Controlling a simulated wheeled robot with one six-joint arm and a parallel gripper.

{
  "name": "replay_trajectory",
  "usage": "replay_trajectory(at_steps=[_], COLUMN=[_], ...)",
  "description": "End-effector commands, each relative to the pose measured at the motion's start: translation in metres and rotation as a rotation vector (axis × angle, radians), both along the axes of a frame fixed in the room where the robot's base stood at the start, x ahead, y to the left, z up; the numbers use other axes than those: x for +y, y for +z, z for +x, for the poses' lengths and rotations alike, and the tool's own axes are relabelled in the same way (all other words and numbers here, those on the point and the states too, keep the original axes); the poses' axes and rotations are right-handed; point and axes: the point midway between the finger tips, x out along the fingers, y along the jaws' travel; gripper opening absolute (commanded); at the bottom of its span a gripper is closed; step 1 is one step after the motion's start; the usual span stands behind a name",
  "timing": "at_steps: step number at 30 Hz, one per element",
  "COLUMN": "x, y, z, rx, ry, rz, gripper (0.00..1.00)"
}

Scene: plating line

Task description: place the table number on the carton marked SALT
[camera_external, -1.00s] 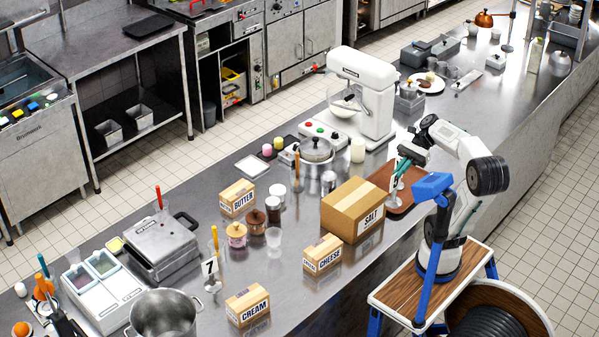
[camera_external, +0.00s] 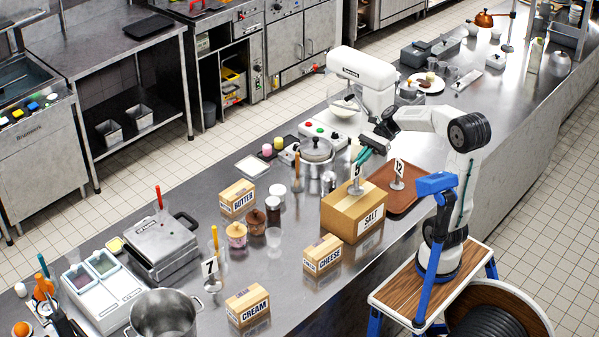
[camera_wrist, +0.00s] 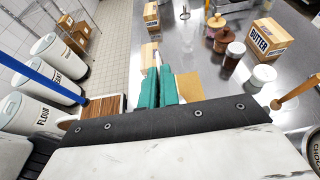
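The SALT carton (camera_external: 340,214) is the large brown box in the middle of the counter; part of its top (camera_wrist: 189,87) shows in the wrist view. My gripper (camera_external: 362,157) is above the carton, its green fingers close together on a white table number 5 (camera_external: 357,171). The number is upright, with its round base at the carton's top; I cannot tell whether it touches. In the wrist view the fingers (camera_wrist: 158,88) hide most of the number. Another table number, 12 (camera_external: 398,168), stands on the brown tray (camera_external: 406,201) to the right.
The CHEESE carton (camera_external: 323,252) and CREAM carton (camera_external: 247,305) are to the front left. The BUTTER carton (camera_external: 237,197) and several jars are left. Table number 7 (camera_external: 210,268) stands near CREAM. The pot (camera_external: 316,150) and white mixer (camera_external: 374,90) are behind the SALT carton.

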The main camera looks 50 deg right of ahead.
Motion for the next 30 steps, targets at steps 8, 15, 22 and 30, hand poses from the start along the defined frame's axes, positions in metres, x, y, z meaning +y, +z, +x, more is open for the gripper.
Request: replay_trajectory(at_steps=[8, 15, 22, 30], x=[0.000, 0.000, 0.000, -0.005], y=[-0.024, -0.027, -0.027, -0.022], z=[-0.001, -0.001, -0.001, 0.000], rx=[0.000, 0.001, 0.000, -0.001], ry=[0.000, 0.000, 0.000, -0.002], rz=[0.001, 0.001, 0.000, 0.000], gripper=[0.00, 0.00, 0.25, 0.25])
